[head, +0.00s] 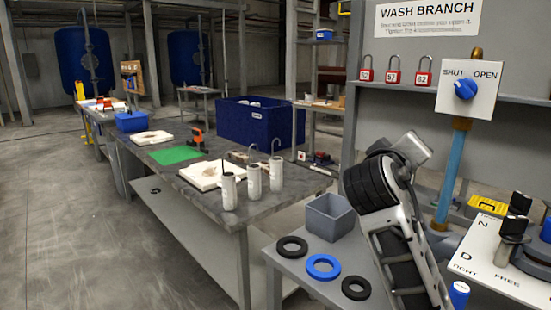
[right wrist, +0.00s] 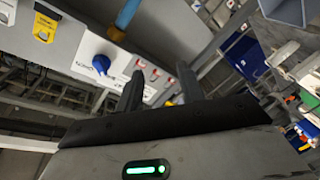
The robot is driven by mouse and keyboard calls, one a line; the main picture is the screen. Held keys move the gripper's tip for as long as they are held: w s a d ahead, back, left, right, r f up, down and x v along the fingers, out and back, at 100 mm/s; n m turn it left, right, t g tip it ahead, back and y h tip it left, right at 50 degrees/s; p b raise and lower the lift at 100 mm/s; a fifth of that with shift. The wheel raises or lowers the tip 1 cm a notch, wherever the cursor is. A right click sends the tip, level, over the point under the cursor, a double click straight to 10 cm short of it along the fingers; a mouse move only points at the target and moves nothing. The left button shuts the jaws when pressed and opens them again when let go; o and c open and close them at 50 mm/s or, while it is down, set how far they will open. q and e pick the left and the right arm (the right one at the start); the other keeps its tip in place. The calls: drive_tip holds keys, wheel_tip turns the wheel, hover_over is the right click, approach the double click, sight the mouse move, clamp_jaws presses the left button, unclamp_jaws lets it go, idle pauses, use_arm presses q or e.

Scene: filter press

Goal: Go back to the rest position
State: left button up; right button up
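My right arm (head: 400,225) rises from the lower right in the head view, in front of the wash branch panel (head: 435,20). Its fingers cannot be made out there. In the right wrist view my right gripper (right wrist: 160,82) has its two dark fingers apart, with nothing held between them. The blue valve knob (head: 465,89) on its white plate lies beyond the fingers and also shows in the right wrist view (right wrist: 95,65). Its pointer direction is hard to read. My left gripper is not in view.
A grey side table with a grey bin (head: 330,217), two black rings and a blue ring (head: 323,266) lies beside my right arm. Red padlocks (head: 393,70) hang behind. A long workbench (head: 180,170) holds white cylinders (head: 228,191). The floor at left is clear.

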drive_tip(key=s+a+f+n+g+y, duration=0.1)
drive_tip(key=s+a+f+n+y, duration=0.25)
drive_tip(key=f, duration=1.25)
drive_tip(key=s+a+f+y, duration=0.35)
drive_tip(key=f+y, duration=0.25)
drive_tip(key=f, duration=0.9)
drive_tip(key=s+a+f+m+g+y, duration=0.1)
drive_tip(key=s+f+m+y, duration=0.1)
drive_tip(key=s+f, duration=0.4)
drive_tip(key=s+a+f+m+g+y, duration=0.1)
drive_tip(key=s+f, duration=0.6)
drive_tip(key=s, duration=0.7)
drive_tip(key=shift+s+a+f+m+y, duration=0.3)
drive_tip(key=shift+a+m+y, duration=0.05)
drive_tip(key=shift+a, duration=0.05)
